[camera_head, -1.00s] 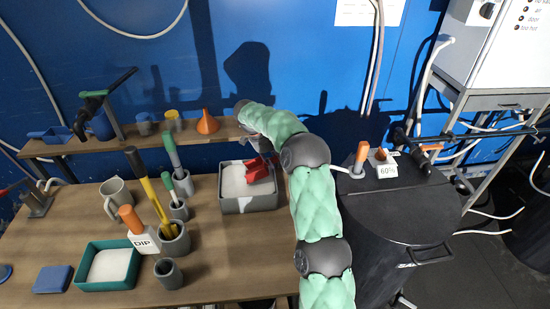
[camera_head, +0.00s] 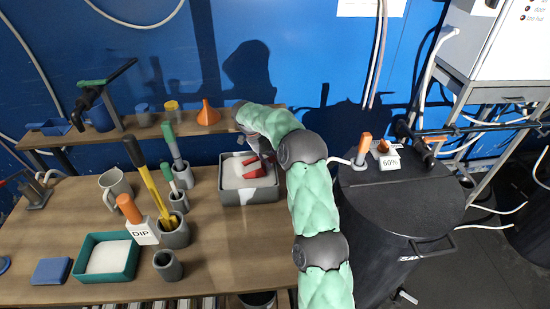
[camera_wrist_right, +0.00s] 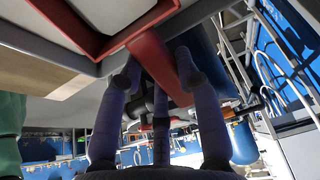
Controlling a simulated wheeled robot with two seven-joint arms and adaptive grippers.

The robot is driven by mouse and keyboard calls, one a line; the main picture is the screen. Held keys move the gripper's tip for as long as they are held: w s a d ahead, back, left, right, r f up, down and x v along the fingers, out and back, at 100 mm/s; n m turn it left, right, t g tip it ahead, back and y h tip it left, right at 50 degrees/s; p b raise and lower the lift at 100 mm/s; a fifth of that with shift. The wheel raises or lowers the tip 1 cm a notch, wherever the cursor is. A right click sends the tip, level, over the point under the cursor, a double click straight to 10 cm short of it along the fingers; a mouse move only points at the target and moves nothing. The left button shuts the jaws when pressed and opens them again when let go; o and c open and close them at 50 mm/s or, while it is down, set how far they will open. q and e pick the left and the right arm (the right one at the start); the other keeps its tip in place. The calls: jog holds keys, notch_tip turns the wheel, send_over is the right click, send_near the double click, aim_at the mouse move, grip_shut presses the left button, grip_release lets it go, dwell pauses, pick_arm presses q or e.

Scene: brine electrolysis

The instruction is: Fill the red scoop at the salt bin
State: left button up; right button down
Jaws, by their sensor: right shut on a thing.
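The salt bin (camera_head: 249,196) is a grey open box of white salt on the wooden table, left of my right arm. The red scoop (camera_head: 250,169) is inside the bin, low at the salt, its lower part seeming to sit in the salt. My right gripper (camera_head: 265,152) is above the bin's back right part, shut on the scoop's handle. In the right wrist view, the red scoop (camera_wrist_right: 152,55) runs down between the fingers of the gripper (camera_wrist_right: 158,78). The exact contact is partly hidden. My left gripper is in neither view.
A teal tray (camera_head: 76,272) of white material, a DIP-labelled holder (camera_head: 142,232) and grey cups with tools stand to the left. A shelf with an orange funnel (camera_head: 208,116) runs behind. A black drum (camera_head: 400,200) stands right. The table's front middle is clear.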

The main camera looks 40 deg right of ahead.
aim_at(265, 165)
jog(key=shift+w+a+f+p, duration=0.1)
jog(key=shift+w+a, duration=0.3)
jog(key=shift+a, duration=0.25)
jog(key=shift+w+a+p, duration=0.15)
jog(key=shift+w+a, duration=0.3)
jog(key=shift+a, duration=0.2)
jog(key=shift+w+a+f+p, duration=0.1)
jog(key=shift+w+a, duration=0.3)
jog(key=shift+a, duration=0.25)
jog(key=shift+s+d+f+t+y+b, duration=0.2)
jog(key=shift+d+f+t+y+b, duration=0.2)
jog(key=shift+y+b, duration=0.2)
jog(key=shift+s+d+f+t+y+b, duration=0.4)
jog(key=shift+f+t+y+b, duration=0.2)
jog(key=shift+y, duration=0.4)
jog(key=shift+w+r+p, duration=0.1)
jog(key=shift+r+p, duration=0.5)
jog(key=shift+r, duration=0.25)
jog(key=shift+t+y, duration=0.5)
jog(key=shift+y, duration=0.3)
jog(key=shift+s+d+r+p, duration=0.2)
jog(key=shift+r+p, duration=0.5)
jog(key=shift+r, duration=0.3)
jog(key=shift+s+d+r+p, duration=0.1)
jog(key=shift+d+r+p, duration=0.1)
jog(key=shift+r+p, duration=0.65)
jog(key=shift+s+d+r+p, duration=0.15)
jog(key=shift+r+p, duration=0.4)
jog(key=shift+r, duration=0.6)
